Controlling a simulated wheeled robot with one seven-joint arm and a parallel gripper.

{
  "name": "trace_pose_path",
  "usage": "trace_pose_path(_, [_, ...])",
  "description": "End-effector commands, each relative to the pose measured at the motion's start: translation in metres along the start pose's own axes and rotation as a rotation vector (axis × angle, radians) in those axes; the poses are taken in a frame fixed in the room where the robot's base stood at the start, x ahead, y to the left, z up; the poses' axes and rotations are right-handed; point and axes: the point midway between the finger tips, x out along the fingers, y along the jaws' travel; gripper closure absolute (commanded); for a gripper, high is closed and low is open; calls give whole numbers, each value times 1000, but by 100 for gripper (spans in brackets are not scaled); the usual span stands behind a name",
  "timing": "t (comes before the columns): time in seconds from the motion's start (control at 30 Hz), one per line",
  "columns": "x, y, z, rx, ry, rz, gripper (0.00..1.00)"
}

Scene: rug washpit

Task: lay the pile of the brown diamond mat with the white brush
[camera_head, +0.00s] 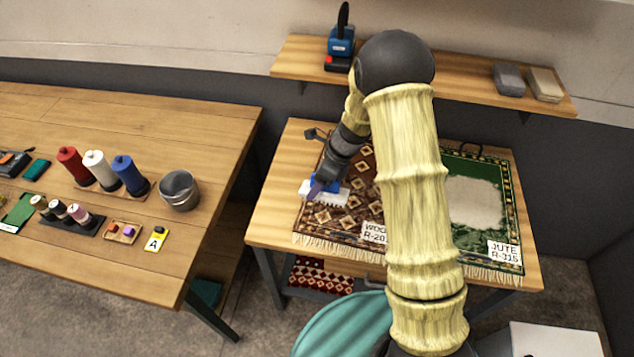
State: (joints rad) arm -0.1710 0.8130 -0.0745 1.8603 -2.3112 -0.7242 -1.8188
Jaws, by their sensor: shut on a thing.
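The brown diamond mat (330,223) lies flat on the wooden table, with a fringe along its front edge and a partly hidden label reading "WOO… R-20…" at its front right. My arm covers much of its right part. My gripper (328,186) is over the mat's left side, shut on the white brush (338,199). The brush has a blue upper part and white bristles. It is at the mat's left edge, low over the pile; I cannot tell whether the bristles touch it.
A green mat (512,215) with a pale patch, labelled "JUTE R-315", lies to the right. A wall shelf (465,92) is behind with a blue tool (341,46) and blocks. The left bench (75,115) holds thread cones and a metal cup (179,190). A teal round thing (345,325) stands in front.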

Motion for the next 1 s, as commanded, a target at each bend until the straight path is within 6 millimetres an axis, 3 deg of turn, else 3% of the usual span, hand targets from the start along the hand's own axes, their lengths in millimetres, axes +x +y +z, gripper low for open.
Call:
trace_pose_path(0.07, [8, -2, -3, 0, 0, 0, 64])
trace_pose_path(0.57, [12, -4, -5, 0, 0, 0, 64])
trace_pose_path(1.0, [53, -15, -22, 1, -1, -1, 64])
